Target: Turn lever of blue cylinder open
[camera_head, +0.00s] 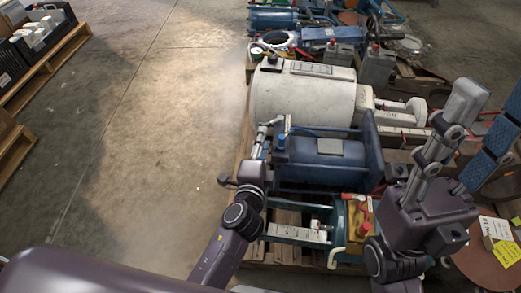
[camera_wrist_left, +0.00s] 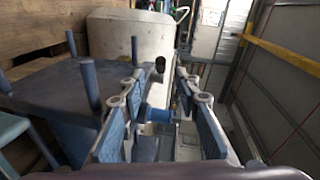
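The blue cylinder (camera_head: 317,165) lies on its side on a pallet in the middle of the head view, with a grey plate on top. A small blue fitting (camera_head: 281,141) stands at its left end. My left gripper (camera_head: 268,132) is beside that end. In the left wrist view, the left gripper (camera_wrist_left: 160,118) has its fingers apart, with a blue round part (camera_wrist_left: 155,113) visible between them. A dark-tipped rod (camera_wrist_left: 160,68) shows beyond; I cannot tell whether it is the lever. I see no contact. My right gripper (camera_head: 468,130) is open and empty at the right.
A large white cylinder (camera_head: 300,97) lies directly behind the blue one. A teal machine part with a yellow block (camera_head: 357,220) sits in front. More machinery crowds the back and right.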

